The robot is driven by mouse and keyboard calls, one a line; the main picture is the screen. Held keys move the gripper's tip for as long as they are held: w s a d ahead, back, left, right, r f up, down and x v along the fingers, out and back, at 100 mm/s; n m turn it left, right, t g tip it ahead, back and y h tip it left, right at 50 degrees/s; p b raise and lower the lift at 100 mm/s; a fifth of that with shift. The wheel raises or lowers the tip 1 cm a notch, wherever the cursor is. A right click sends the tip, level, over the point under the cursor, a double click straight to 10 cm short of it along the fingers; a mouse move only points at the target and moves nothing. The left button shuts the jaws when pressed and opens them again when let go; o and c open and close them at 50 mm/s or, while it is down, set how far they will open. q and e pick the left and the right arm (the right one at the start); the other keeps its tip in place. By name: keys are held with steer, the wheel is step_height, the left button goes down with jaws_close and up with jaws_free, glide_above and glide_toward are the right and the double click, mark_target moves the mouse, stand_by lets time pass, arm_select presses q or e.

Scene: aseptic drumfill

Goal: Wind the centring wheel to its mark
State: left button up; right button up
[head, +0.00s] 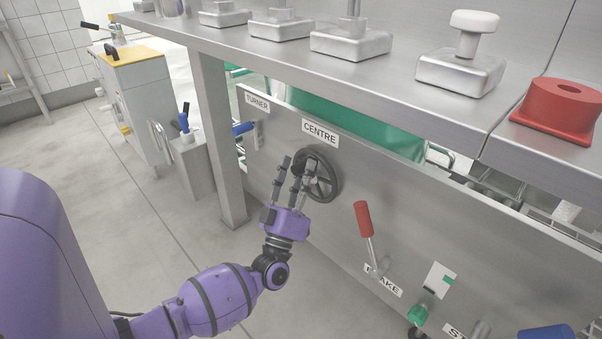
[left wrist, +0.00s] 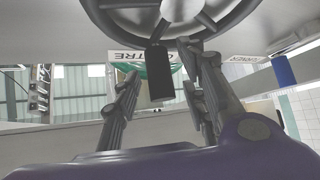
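The centring wheel (head: 329,182) is a dark spoked handwheel on the steel panel, below the CENTRE label (head: 320,132). My left gripper (head: 297,168) is in front of the wheel's left side, its fingers spread. In the left wrist view the wheel (left wrist: 215,22) fills the top. Its black handle (left wrist: 161,76) sticks out between the two fingers of my left gripper (left wrist: 160,75), with a visible gap on the left; contact on the right is unclear. I cannot make out the wheel's mark. My right gripper is not in view.
A red-gripped lever (head: 364,220) stands by the BRAKE label, right of the wheel. A steel shelf (head: 420,105) with several knobbed blocks overhangs the panel, and a steel leg (head: 219,150) stands left. A green knob (head: 417,314) is lower right.

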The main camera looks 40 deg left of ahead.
arm_select(q)
jaws_close()
steer(key=shift+n+p, duration=0.3)
steer(key=shift+p, duration=0.15)
stand_by(0.3)
